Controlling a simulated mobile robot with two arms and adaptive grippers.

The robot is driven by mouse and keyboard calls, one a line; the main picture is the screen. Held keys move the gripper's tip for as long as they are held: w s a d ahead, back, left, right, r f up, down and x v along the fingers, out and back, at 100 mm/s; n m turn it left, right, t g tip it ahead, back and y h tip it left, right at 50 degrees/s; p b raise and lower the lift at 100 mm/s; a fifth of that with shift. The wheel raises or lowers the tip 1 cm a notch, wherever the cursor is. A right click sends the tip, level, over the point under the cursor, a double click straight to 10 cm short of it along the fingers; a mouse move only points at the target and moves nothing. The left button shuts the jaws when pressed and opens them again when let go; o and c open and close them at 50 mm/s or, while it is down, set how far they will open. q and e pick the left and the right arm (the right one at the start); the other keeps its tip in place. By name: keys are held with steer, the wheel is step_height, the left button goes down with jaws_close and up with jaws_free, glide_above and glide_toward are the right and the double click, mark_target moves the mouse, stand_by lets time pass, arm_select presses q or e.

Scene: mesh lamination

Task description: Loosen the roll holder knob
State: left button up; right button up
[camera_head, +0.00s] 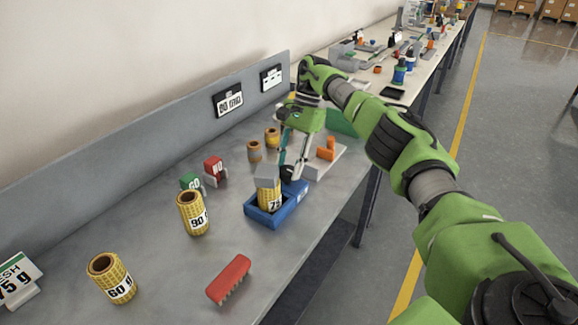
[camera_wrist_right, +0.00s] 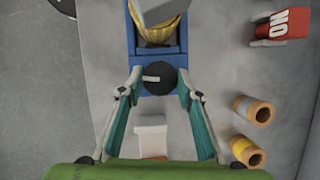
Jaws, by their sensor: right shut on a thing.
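My right gripper (camera_head: 290,170) is at the holder's far end. In the wrist view its fingers (camera_wrist_right: 159,82) lie on both sides of the knob and are shut on it. The knob is hidden in the head view. My left gripper is not in view.
Yellow rolls marked 90 (camera_head: 193,213) and 60 (camera_head: 112,279) and a red brush (camera_head: 229,278) stand or lie nearer. Green and red blocks (camera_head: 213,169) and two small rolls (camera_head: 255,151) are left of my gripper. A pale base with an orange part (camera_head: 326,148) is behind it.

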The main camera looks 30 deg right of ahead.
mark_target(289, 168)
steer(key=o, duration=1.1)
step_height(289, 168, up, 10)
